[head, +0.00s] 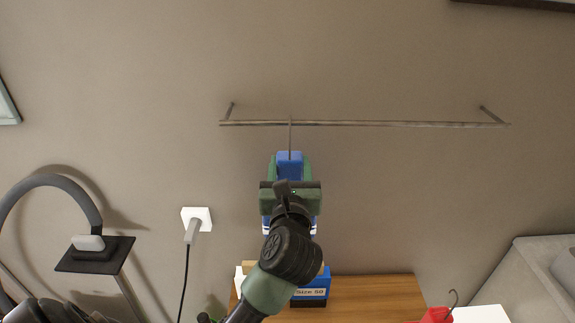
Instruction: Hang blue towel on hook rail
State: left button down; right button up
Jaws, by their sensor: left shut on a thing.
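The blue towel (289,160) is in the middle of the head view, with a thin wire hook rising from its top. My left gripper (290,182) is shut on the towel and covers most of it; blue and white edges show at its sides. The hook rail (390,124) is a thin grey bar on two brackets on the wall. The wire's upper end crosses the rail's left part in the picture; I cannot tell whether it is hooked over it. My right gripper is not in view.
Below is a wooden top (375,292) with a blue box marked "Size 50" (313,292). A red item with a wire hook (437,315) is at the bottom right. A white socket (197,219) with a plugged cable is on the wall. The rail's right part is bare.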

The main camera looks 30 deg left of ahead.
pick_arm(q)
jog(key=shift+w+d, duration=0.1)
jog(key=shift+w, duration=0.15)
jog(key=c, duration=0.5)
grip_release()
jog(key=shift+s, duration=0.2)
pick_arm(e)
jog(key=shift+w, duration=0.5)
pick_arm(q)
jog(key=shift+s+d+f, duration=0.15)
jog(key=shift+s+d, duration=0.1)
jog(key=b+v, duration=0.2)
jog(key=v, duration=0.5)
jog(key=shift+s+b, duration=0.15)
jog(key=shift+b, duration=0.2)
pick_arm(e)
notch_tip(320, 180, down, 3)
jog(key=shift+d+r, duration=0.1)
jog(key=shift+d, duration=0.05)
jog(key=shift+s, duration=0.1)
